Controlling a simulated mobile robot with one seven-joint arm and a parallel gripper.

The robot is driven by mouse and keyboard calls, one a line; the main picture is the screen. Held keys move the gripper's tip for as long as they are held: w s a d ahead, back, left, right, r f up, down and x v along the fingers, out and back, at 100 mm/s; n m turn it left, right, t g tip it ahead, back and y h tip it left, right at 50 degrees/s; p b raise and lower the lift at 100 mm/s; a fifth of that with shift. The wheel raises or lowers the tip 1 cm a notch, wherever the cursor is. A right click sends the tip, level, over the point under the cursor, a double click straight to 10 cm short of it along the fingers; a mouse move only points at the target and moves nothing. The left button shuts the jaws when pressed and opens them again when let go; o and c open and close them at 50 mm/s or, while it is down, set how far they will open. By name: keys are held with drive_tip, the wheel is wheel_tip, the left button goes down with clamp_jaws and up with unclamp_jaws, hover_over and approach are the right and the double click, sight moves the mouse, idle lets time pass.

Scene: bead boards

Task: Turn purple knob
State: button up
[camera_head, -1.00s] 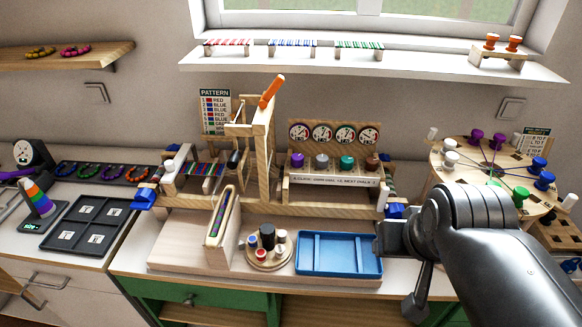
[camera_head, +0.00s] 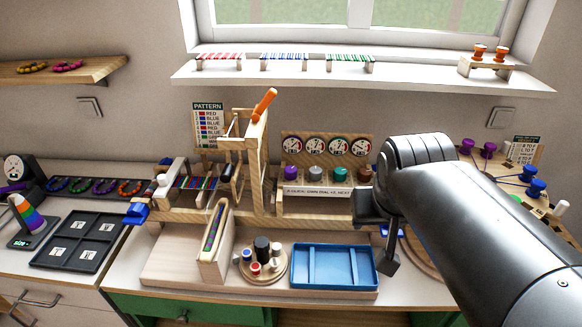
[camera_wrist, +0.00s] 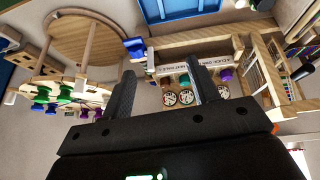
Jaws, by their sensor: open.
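The purple knob (camera_head: 291,172) is the leftmost in a row of knobs on a wooden stand (camera_head: 318,207) with several dials above it. Grey (camera_head: 315,173), teal (camera_head: 340,174) and brown knobs stand to its right. In the wrist view, which shows the scene upside down, the purple knob (camera_wrist: 226,74) is just beyond the right finger. My gripper (camera_wrist: 160,82) is open and empty, with its fingers on either side of part of the knob row. In the head view my gripper (camera_head: 378,232) is right of the stand, apart from the purple knob.
A wooden loom with an orange handle (camera_head: 264,104) stands left of the dial stand. In front are a blue tray (camera_head: 334,284) and a round holder (camera_head: 262,277) with small pegs. A round board with purple and blue pegs (camera_head: 535,187) is at the right, partly behind my arm.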

drive_tip(key=w+a+r, duration=0.1)
drive_tip(key=w+a, duration=0.5)
drive_tip(key=w, duration=0.5)
drive_tip(key=n+g+y, duration=0.1)
drive_tip(key=n, duration=0.1)
approach(291, 169)
drive_tip(key=x, duration=0.8)
drive_tip(key=shift+w+f, duration=0.15)
drive_tip(key=shift+f, duration=0.2)
drive_tip(key=shift+c, duration=0.5)
drive_tip(key=c, duration=0.9)
drive_tip(key=shift+o, duration=0.2)
drive_tip(key=shift+y, duration=0.3)
